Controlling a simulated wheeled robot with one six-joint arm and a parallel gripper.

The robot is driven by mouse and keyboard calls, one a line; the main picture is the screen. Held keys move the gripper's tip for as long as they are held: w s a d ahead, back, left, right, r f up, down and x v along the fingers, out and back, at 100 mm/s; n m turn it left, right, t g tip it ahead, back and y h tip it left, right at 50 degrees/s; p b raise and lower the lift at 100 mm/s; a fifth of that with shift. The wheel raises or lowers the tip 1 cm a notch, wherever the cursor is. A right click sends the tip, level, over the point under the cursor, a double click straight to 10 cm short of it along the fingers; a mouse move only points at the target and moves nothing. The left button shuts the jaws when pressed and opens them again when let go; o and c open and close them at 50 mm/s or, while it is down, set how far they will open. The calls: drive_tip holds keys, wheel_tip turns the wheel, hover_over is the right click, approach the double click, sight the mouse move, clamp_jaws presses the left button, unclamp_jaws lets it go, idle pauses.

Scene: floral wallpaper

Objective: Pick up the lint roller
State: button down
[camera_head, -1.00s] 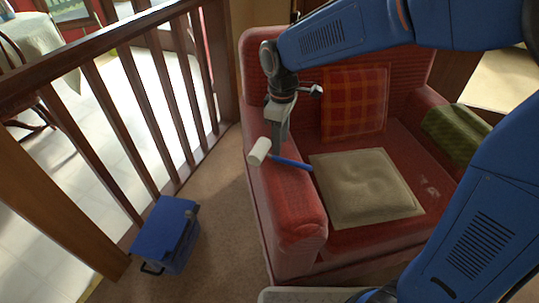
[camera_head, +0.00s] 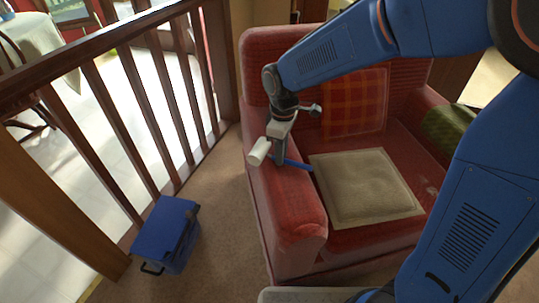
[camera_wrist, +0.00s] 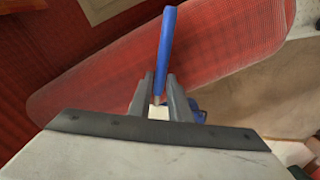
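The lint roller has a white roller head (camera_head: 259,152) and a blue handle (camera_head: 293,164). In the head view it is at the top of the chair's left armrest, the handle pointing right towards the seat. My gripper (camera_head: 280,160) is low over the armrest, right at the roller. In the wrist view the blue handle (camera_wrist: 166,45) runs up from between the two grey fingers of my gripper (camera_wrist: 160,82), with a bit of white below it. The fingers stand on both sides of the roller's neck. Whether they press on it cannot be told.
A wooden railing (camera_head: 125,110) stands at the left. A blue box (camera_head: 166,235) is on the carpet, with bare floor between it and the chair.

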drive_tip(key=shift+r, duration=0.1)
wheel_tip(320, 180, up, 10)
idle(0.6)
drive_tip(key=c, duration=2.3)
unclamp_jaws()
clamp_jaws()
drive_tip(key=shift+s, duration=0.1)
